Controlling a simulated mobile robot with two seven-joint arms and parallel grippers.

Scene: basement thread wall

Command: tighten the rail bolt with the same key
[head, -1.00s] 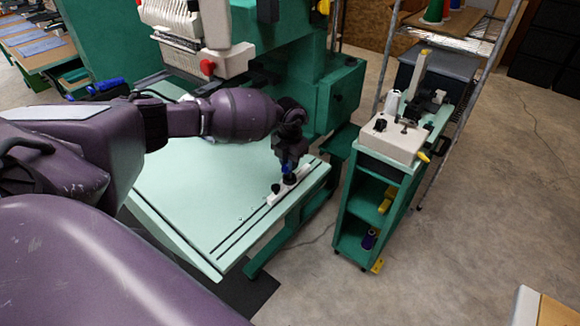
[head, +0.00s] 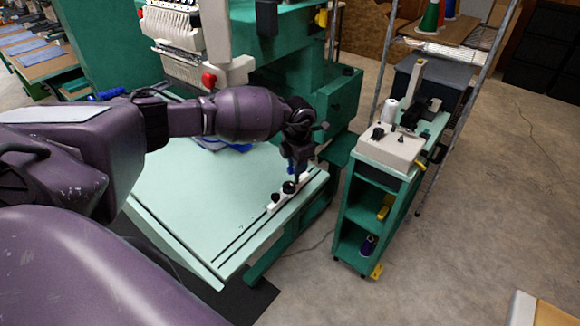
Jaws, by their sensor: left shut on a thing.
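A white rail bracket (head: 309,178) with dark knobs lies along the slotted right edge of the pale green table (head: 185,205). One dark knob (head: 276,198) shows at its near end and another (head: 288,187) is right below my gripper. My left gripper (head: 294,169) points down over the bracket, shut on a small blue thing that looks like the key. The key's lower end is at or just above the knob; contact is too small to tell. The rail bolt is not clearly seen apart from the knobs. My right gripper is not in view.
A green embroidery machine (head: 310,95) with a red knob stands behind the table. A green cart (head: 357,215) with a white device (head: 391,150) stands to the right, across a narrow gap. Blue cloth (head: 238,147) lies at the table's back.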

